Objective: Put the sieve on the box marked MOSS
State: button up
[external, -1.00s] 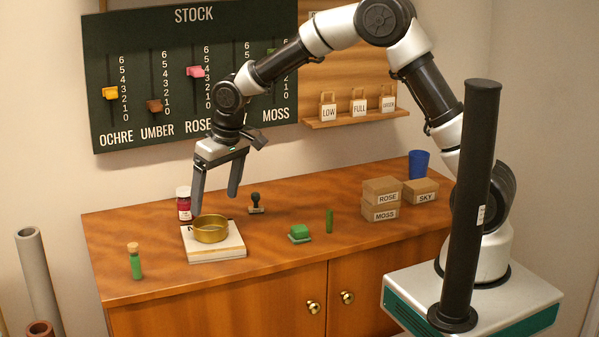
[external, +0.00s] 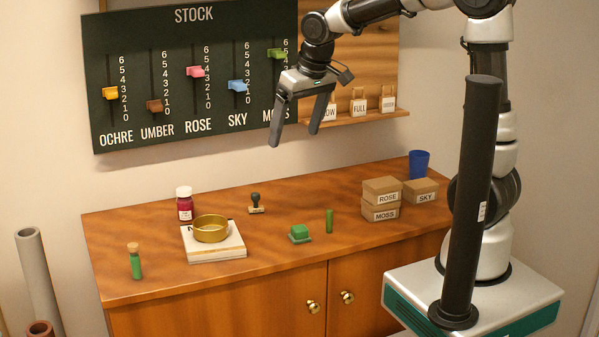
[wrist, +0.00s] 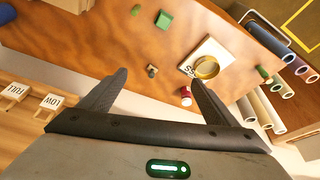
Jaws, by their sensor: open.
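The sieve (external: 211,236), a round brass-coloured ring, sits on a white block (external: 228,250) at the left of the cabinet top. It also shows in the wrist view (wrist: 207,76), between and beyond the fingers, near the right one. The box marked MOSS (external: 381,214) stands at the right of the cabinet top. The box marked ROSE (external: 382,190) is stacked on it and covers its top. My gripper (external: 294,137) is open and empty, high above the cabinet, in front of the stock board and apart from the sieve.
A box marked SKY (external: 420,192) and a blue cup (external: 419,164) stand beside the stack. A red jar (external: 184,208), a stamp (external: 256,204), a green block (external: 300,232), a green stick (external: 329,221) and a green vial (external: 136,264) stand around. The front middle is clear.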

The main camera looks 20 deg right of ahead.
jog(key=s+d+r+m+t+h, duration=0.1)
jog(key=s+d+m, duration=0.2)
jog(key=s+d, duration=1.3)
jog(key=shift+s+d+r+t, duration=0.25)
jog(key=shift+d+t, duration=0.15)
jog(key=shift+d, duration=0.75)
jog(key=shift+o, duration=0.4)
